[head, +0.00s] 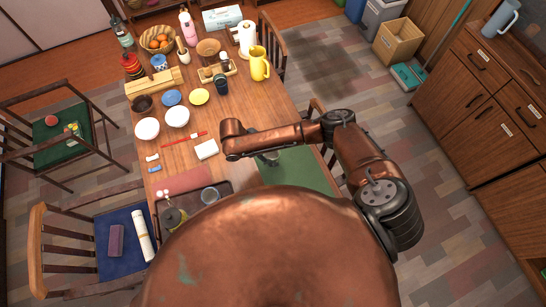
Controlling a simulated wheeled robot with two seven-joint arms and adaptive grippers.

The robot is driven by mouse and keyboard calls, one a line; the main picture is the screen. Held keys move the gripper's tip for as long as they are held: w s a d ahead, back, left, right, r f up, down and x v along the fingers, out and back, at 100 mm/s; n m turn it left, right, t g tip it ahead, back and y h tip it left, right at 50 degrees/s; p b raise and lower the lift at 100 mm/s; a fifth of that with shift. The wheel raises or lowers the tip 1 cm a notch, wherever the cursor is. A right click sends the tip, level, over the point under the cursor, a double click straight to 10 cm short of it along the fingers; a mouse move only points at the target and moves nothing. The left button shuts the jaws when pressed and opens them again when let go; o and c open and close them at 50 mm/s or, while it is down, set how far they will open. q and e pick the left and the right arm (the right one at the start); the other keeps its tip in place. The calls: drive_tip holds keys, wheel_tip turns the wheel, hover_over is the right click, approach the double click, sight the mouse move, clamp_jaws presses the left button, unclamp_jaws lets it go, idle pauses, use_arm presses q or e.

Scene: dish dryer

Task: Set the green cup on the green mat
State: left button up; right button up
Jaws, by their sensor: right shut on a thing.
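The green mat (300,169) lies flat on the near right part of the table, partly covered by my arm and body. My right arm reaches over it from the right. My right gripper (270,158) is low by the mat's far left edge, mostly hidden under my own arm links. It is shut on a small grey-green thing that looks like the green cup; its shape and whether it touches the mat cannot be told. My left gripper is not in view.
A dark tray (222,190) with a glass and a teapot (174,218) lies left of the mat. Chairs flank the wooden table (240,110).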

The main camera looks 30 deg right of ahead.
sight(273, 158)
drive_tip(key=shift+w+d+f, duration=0.1)
drive_tip(key=shift+f, duration=0.8)
drive_tip(key=shift+w+d+f, duration=0.1)
drive_tip(key=shift+f, duration=0.8)
drive_tip(key=shift+s+f, duration=0.1)
drive_tip(key=o, duration=1.3)
drive_tip(key=shift+b, duration=0.3)
drive_tip(key=p+v, duration=0.1)
drive_tip(key=v, duration=1.1)
